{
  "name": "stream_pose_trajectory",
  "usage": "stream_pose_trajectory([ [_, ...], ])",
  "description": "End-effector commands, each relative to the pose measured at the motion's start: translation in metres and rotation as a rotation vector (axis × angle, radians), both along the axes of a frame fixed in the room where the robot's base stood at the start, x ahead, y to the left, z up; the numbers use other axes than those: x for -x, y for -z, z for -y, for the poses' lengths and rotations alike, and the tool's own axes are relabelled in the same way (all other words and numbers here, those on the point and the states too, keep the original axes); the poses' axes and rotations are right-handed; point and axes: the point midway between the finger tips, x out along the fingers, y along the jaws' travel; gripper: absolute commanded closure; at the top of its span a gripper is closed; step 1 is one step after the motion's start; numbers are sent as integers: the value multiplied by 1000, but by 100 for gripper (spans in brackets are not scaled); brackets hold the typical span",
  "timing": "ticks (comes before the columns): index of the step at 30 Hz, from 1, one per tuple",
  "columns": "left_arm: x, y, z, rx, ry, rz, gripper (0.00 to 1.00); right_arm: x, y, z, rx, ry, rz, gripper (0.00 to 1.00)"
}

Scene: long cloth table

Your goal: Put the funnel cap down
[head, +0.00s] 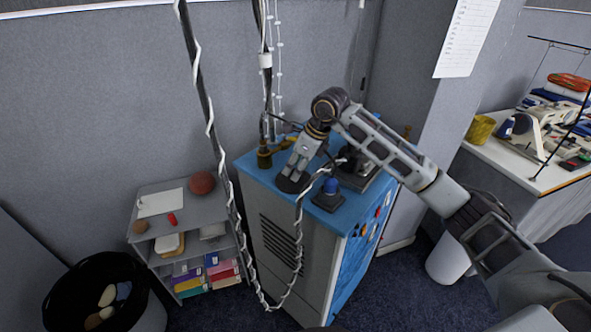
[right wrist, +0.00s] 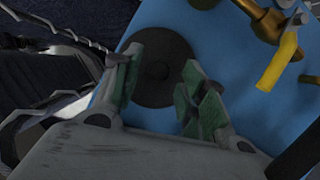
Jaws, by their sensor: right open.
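The funnel cap is a dark round disc with a small central knob (right wrist: 158,70), lying flat on the blue cabinet top (right wrist: 215,35) in the right wrist view. In the head view its dark edge (head: 289,185) shows below my right gripper, near the front left edge of the top. My right gripper (head: 296,174) points down over the cap. In the right wrist view its green-padded fingers (right wrist: 162,85) are spread apart, with the knob between them and no pad visibly touching it. My left gripper is not in view.
Brass fittings with a yellow handle (right wrist: 280,62) stand close behind the cap. A blue-knobbed block (head: 329,195) stands right of it on the cabinet. A wrapped cable (head: 300,225) hangs over the cabinet's front. A low shelf (head: 185,215) stands at left.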

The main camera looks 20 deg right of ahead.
Motion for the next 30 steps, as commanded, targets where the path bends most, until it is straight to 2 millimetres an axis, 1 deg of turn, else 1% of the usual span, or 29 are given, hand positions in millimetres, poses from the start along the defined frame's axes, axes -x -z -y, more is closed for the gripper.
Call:
stream_pose_trajectory([
  [18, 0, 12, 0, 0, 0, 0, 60, 23, -81, 25, 1, 1, 2, 58],
  [24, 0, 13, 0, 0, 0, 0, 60, 27, -95, 29, 1, 0, 1, 58],
  [30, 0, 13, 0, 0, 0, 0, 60, 29, -98, 30, 0, 0, -1, 58],
])
